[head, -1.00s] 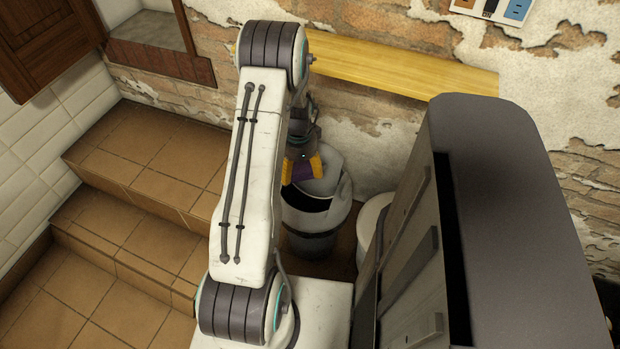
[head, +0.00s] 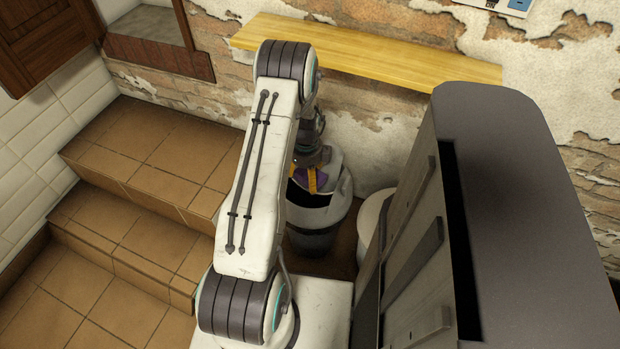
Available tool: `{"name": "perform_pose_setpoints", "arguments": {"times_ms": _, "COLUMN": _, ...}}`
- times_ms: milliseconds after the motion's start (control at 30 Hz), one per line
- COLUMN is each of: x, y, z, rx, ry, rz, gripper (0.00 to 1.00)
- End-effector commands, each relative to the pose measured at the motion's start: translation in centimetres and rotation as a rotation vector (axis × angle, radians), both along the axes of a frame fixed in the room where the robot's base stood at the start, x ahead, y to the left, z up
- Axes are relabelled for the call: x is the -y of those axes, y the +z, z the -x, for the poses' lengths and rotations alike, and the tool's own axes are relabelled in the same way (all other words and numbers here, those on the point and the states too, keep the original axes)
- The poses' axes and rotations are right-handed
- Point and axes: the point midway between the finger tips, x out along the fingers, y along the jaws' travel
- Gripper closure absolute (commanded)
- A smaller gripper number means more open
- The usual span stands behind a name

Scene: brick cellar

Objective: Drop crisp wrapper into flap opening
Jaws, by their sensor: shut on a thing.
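The crisp wrapper (head: 322,178), purple with yellow, is in my gripper (head: 313,164) in the head view. The gripper is shut on it, pointing down, over the bin. The bin (head: 328,214) is a pale round bin with a darker lower body, standing against the wall. Its lid has a dark flap opening (head: 303,199), and the wrapper overlaps this opening in the picture. I cannot tell whether the wrapper's lower end is inside the opening or just above it. My arm hides the left part of the bin and most of the gripper fingers.
A second pale round container (head: 372,222) stands close to the right of the bin. A yellow wooden shelf (head: 400,66) runs along the brick wall behind. Tiled steps (head: 150,215) rise at the left.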

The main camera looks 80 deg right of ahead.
Motion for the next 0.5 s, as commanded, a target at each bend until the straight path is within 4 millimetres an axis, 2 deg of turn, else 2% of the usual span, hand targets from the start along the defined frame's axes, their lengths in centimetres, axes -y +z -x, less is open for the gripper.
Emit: {"name": "perform_pose_setpoints", "arguments": {"times_ms": 500, "x": 0.0, "y": -4.3, "z": 0.0, "rx": 0.000, "ry": 0.001, "rz": -0.001, "gripper": 0.36}}
